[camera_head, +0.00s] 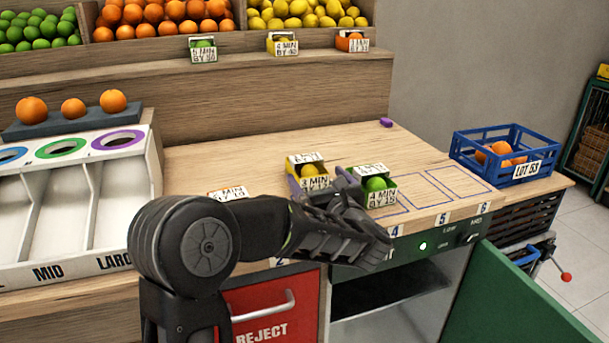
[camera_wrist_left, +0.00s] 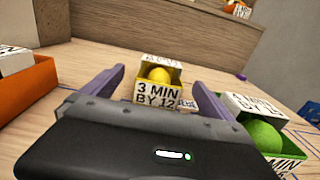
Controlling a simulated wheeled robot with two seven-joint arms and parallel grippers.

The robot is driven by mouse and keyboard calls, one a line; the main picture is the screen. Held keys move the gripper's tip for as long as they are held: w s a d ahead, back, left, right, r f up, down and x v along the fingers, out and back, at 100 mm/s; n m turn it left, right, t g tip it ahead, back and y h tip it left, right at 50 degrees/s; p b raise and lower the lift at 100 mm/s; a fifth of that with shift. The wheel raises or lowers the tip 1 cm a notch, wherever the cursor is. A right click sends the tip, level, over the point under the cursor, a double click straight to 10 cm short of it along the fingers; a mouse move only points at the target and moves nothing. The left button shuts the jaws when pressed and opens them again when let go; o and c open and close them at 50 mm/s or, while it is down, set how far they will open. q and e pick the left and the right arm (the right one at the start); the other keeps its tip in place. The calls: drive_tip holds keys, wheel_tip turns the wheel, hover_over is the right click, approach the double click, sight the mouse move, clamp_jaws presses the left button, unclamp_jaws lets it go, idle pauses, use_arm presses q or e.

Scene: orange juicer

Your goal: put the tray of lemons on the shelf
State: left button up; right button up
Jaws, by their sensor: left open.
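The tray of lemons (camera_head: 294,178) is a small yellow box with yellow fruit and white label cards. It sits on the wooden counter; the left wrist view also shows the tray (camera_wrist_left: 173,72), its card reading "3 MIN BY 12". My left gripper (camera_head: 321,181) is open, its purple fingers on either side of the tray, with gaps visible in the wrist view (camera_wrist_left: 158,78). A wooden shelf ledge (camera_head: 240,62) runs behind the counter. A cabinet with an open green door (camera_head: 510,300) has a dark inner shelf (camera_head: 390,292). My right gripper is out of view.
A green tray of limes (camera_head: 378,185) stands close right of the lemon tray; an orange tray (camera_wrist_left: 25,92) is at left. Small labelled trays stand on the ledge. A blue crate (camera_head: 500,150) is at right. Outlined counter spaces beside the limes are empty.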

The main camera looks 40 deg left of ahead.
sight(307, 159)
use_arm(q)
drive_tip(key=shift+d+r, duration=0.1)
drive_tip(key=shift+x, duration=1.35)
drive_tip(key=p+x, duration=0.1)
drive_tip(key=x, duration=0.4)
drive_tip(key=shift+w, duration=0.1)
drive_tip(key=shift+c, duration=0.2)
drive_tip(key=c, duration=1.8)
wheel_tip(307, 159, up, 10)
drive_tip(key=shift+r+p, duration=0.1)
drive_tip(key=shift+p, duration=0.35)
